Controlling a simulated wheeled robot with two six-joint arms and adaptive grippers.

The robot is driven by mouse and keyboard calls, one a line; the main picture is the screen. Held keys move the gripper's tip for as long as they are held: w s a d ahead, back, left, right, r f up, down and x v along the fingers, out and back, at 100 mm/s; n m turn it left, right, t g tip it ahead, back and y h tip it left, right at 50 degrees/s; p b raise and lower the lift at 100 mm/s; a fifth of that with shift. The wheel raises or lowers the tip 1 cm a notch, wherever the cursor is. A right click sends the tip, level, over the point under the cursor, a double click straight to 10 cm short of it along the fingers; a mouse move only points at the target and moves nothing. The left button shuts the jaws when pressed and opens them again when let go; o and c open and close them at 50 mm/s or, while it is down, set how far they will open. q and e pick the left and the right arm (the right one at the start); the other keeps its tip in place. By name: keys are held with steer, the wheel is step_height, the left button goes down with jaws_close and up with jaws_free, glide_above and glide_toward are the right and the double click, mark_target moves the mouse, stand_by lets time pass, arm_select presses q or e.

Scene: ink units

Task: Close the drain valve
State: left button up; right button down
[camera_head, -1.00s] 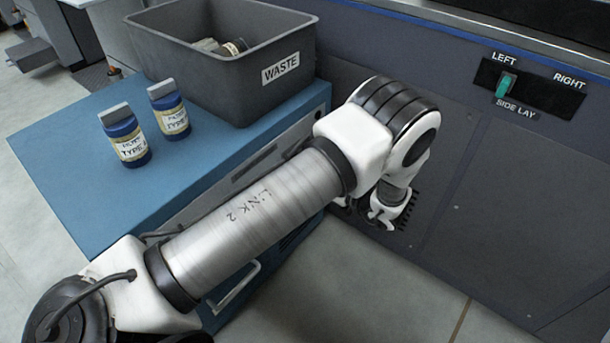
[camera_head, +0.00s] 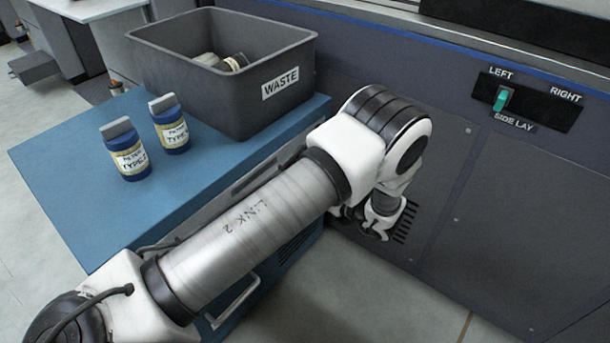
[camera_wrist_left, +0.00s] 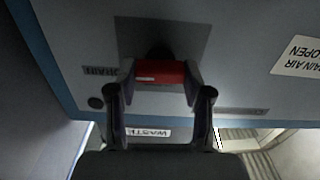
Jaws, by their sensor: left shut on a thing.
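The drain valve's red handle (camera_wrist_left: 160,72) shows in the left wrist view, lying crosswise in front of a dark square plate (camera_wrist_left: 200,40) on a grey panel. A small upside-down label reading DRAIN (camera_wrist_left: 102,71) is beside it. My left gripper (camera_wrist_left: 157,84) has its two fingers on either side of the red handle and is shut on it. In the head view my left arm (camera_head: 255,215) reaches to the low dark machine front; its fingers and the valve are hidden there behind the wrist. My right gripper is in neither view.
A blue cabinet (camera_head: 80,190) at left carries a grey waste bin (camera_head: 210,85) and two blue bottles (camera_head: 126,150). A side lay switch (camera_head: 501,99) is on the machine at right. A sign containing OPEN (camera_wrist_left: 297,56) shows upside down in the wrist view. The floor at front right is clear.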

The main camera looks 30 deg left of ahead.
arm_select(q)
steer(key=n+p, duration=0.2)
steer(key=n, duration=0.6)
steer(key=n+p, duration=0.3)
steer(key=n, duration=0.6)
steer(key=shift+s+f, duration=0.2)
steer(key=shift+n, duration=0.3)
steer(key=o, duration=1.2)
steer(key=shift+c, duration=0.2)
